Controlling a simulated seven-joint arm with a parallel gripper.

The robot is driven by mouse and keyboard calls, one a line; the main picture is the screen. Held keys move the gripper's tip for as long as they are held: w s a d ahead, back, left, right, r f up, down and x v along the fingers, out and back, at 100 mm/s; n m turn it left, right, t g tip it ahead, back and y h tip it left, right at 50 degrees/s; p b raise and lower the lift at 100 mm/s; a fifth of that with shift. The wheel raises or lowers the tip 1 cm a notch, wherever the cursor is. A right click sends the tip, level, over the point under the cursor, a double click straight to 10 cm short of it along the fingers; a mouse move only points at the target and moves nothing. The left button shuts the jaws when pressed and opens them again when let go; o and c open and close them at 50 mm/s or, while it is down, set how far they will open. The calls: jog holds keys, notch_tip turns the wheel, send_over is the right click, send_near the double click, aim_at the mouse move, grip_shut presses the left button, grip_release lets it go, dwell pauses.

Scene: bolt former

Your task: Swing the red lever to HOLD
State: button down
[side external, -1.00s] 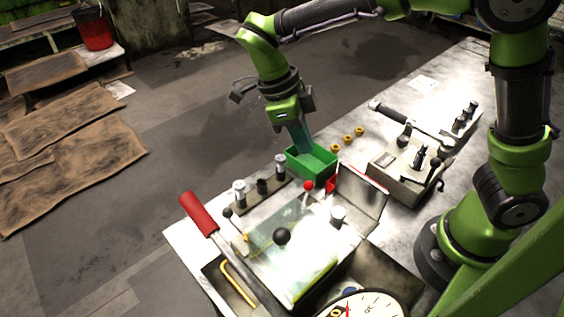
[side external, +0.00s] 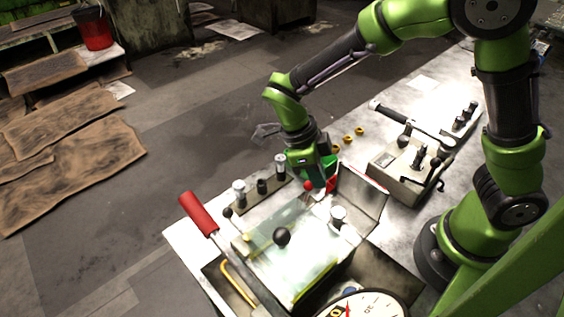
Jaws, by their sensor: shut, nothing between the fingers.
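A small lever with a red ball knob (side external: 308,187) stands at the back edge of the machine (side external: 275,245). A second lever, long with a red grip (side external: 198,213), slants up at the machine's left side. My gripper (side external: 319,194) points down right beside the red ball knob, its fingertips at the machine's back edge. The fingers are shut and hold nothing; I cannot tell whether they touch the knob. No HOLD marking can be read from here.
A raised metal cover (side external: 362,198) is close on the right. A black-knobbed lever (side external: 282,237) rises from the machine's middle. Several brass nuts (side external: 348,139) lie behind.

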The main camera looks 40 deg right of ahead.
jog(key=shift+w, duration=0.1)
dwell(0.4)
jog(key=w+n, duration=0.1)
jog(key=a+n+t, duration=0.1)
jog(key=n, duration=0.1)
jog(key=shift+w+n+h, duration=0.3)
jog(key=shift+w+h, duration=0.05)
jog(key=shift+h, duration=0.05)
jog(key=n, duration=0.1)
jog(key=w+a+n, duration=0.1)
jog(key=shift+w+n+t, duration=0.1)
jog(key=shift+n+t, duration=0.3)
jog(key=a+n, duration=0.1)
jog(key=w+n+t, duration=0.1)
jog(key=n, duration=0.1)
jog(key=shift+a+h, duration=0.3)
jog(key=shift+a, duration=0.1)
jog(key=shift+w+a+n+t, duration=0.15)
jog(key=shift+a+n+t, duration=0.2)
jog(key=shift+n, duration=0.4)
jog(key=shift+w+a+n+t, duration=0.15)
jog(key=shift+a+n+t, duration=0.15)
jog(key=shift+n, duration=0.45)
jog(key=shift+a, duration=0.2)
jog(key=v, duration=1)
jog(key=shift+d, duration=0.15)
jog(key=shift+w, duration=0.15)
